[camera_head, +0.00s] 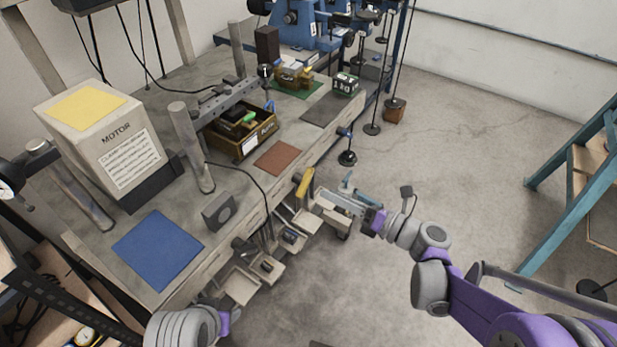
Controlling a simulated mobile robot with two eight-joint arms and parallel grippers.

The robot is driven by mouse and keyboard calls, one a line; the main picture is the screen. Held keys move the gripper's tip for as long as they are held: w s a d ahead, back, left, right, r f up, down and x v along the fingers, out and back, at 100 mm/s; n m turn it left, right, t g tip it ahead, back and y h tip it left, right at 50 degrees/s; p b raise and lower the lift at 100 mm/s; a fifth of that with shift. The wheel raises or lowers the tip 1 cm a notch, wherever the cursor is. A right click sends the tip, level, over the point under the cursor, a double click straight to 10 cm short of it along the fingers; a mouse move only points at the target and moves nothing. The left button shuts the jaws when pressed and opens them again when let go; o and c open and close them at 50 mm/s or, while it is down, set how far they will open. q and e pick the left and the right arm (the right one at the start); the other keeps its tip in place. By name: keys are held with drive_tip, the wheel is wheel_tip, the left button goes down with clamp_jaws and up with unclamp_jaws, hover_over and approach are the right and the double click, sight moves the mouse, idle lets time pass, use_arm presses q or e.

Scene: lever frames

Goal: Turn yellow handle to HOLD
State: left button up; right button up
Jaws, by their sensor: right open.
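The yellow handle (305,183) is a short bar at the front edge of the workbench, near the middle of the view. It slants upward to the right. My right gripper (336,200) is open and empty, just right of the handle. Its fingers point left toward the handle, and a small gap seems to lie between them. I cannot make out a HOLD mark. My left arm (183,328) shows at the bottom edge, left of the middle; its gripper fingers are not seen.
The workbench carries a MOTOR box (110,140), a blue mat (157,249), a brown mat (280,158) and a wooden tray (268,128). Small bins (240,287) sit below its front edge. A blue-green ladder (565,165) stands at the right. The floor between is clear.

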sight(309, 183)
drive_tip(key=x, duration=0.7)
drive_tip(key=shift+w+a, duration=0.25)
drive_tip(key=shift+w, duration=0.05)
clamp_jaws()
